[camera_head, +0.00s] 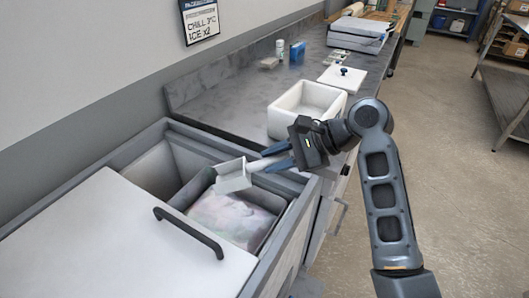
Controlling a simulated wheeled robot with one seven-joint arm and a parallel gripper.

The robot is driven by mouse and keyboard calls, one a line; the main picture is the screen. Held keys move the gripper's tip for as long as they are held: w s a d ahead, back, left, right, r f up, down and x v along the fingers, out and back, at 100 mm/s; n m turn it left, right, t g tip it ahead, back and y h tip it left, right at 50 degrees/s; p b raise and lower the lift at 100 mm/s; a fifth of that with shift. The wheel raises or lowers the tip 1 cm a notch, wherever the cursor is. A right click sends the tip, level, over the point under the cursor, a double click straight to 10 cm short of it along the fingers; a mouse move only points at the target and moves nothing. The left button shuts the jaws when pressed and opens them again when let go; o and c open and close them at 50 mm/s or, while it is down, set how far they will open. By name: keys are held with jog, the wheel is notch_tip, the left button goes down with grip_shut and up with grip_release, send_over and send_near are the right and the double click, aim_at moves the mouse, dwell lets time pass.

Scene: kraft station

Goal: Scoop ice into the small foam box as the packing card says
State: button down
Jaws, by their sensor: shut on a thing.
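My gripper (278,156) is shut on the handle of a white scoop (234,177). The scoop is over the opening of the ice chest (303,186), at the bin's far side. Below it, pale ice (229,216) lies in a dark-walled bin; whether the scoop holds any ice is not clear. The white foam box (283,124) stands open on the counter behind my gripper, and its visible inside looks empty. The packing card (201,21) on the wall reads "CHILL 3°C" and "ICE x2".
The chest's white lid (112,240) with a dark handle (189,233) covers the near left part. A white foam lid (342,77) with a dark knob lies beyond the box.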

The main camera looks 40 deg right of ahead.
aim_at(263, 165)
jog(key=w+a+f+g+h+b, duration=0.1)
jog(key=w+a+f+b, duration=0.15)
jog(key=f, duration=0.35)
jog(key=w+a+f+g+h+b, duration=0.1)
jog(key=w+a+f+b, duration=0.1)
jog(key=a+f+b, duration=0.35)
jog(key=w+a+f+g+h+b, duration=0.1)
jog(key=w+f+b, duration=0.1)
jog(key=f, duration=0.6)
jog(key=shift+s+d+r+t+y+p, duration=0.85)
jog(key=shift+r+p, duration=0.8)
jog(key=shift+r, duration=1.3)
jog(key=shift+s+d+r+t+y+p, duration=0.5)
jog(key=shift+d+r+t+y+p, duration=0.45)
jog(key=shift+r+p, duration=1.35)
jog(key=shift+s+d+r+t+y+p, duration=0.6)
jog(key=shift+d+r+p, duration=0.5)
jog(key=shift+r, duration=2.45)
jog(key=shift+s, duration=0.1)
